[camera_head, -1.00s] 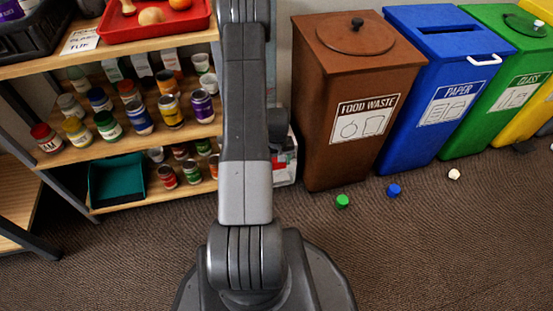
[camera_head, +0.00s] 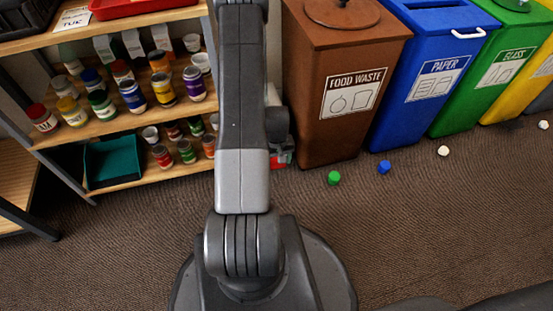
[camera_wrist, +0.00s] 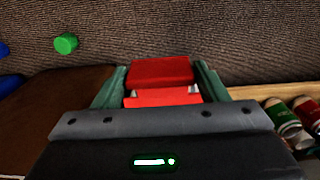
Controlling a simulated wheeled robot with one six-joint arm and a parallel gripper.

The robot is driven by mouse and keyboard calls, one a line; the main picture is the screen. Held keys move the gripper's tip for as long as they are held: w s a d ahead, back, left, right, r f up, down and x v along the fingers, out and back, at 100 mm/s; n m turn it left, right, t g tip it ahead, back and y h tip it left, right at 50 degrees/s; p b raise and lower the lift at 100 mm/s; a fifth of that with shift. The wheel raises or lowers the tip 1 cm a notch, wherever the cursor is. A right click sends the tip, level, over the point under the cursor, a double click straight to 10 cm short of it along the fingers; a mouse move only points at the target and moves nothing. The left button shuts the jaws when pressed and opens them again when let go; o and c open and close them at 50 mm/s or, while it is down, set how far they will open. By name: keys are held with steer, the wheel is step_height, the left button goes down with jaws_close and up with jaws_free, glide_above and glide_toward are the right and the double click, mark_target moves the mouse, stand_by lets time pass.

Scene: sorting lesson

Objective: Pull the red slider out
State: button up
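In the wrist view a red block-shaped piece (camera_wrist: 161,71), likely the red slider, lies between the two green fingers of my gripper (camera_wrist: 160,82). A second red face (camera_wrist: 163,97) shows nearer the camera, with small pale bits at its upper corners. The fingers stand close along both sides of the red. I cannot tell whether they press on it. In the head view my arm hides the gripper, and only a bit of red (camera_head: 284,157) shows just right of the arm, low beside the brown bin.
Brown (camera_head: 338,99), blue (camera_head: 430,75) and green (camera_head: 483,85) bins stand at right. A green cap (camera_head: 334,178), a blue cap (camera_head: 384,167) and a white lump (camera_head: 443,151) lie before them. A shelf (camera_head: 105,133) with jars stands left. Carpet in front is mostly clear.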

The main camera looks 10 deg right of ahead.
steer(key=o, duration=0.3)
step_height(320, 180, up, 14)
steer(key=p, duration=0.4)
steer(key=shift+f+p, duration=0.1)
steer(key=shift+p, duration=0.3)
step_height(320, 180, down, 14)
steer(key=b, duration=0.5)
steer(key=shift+w, duration=0.35)
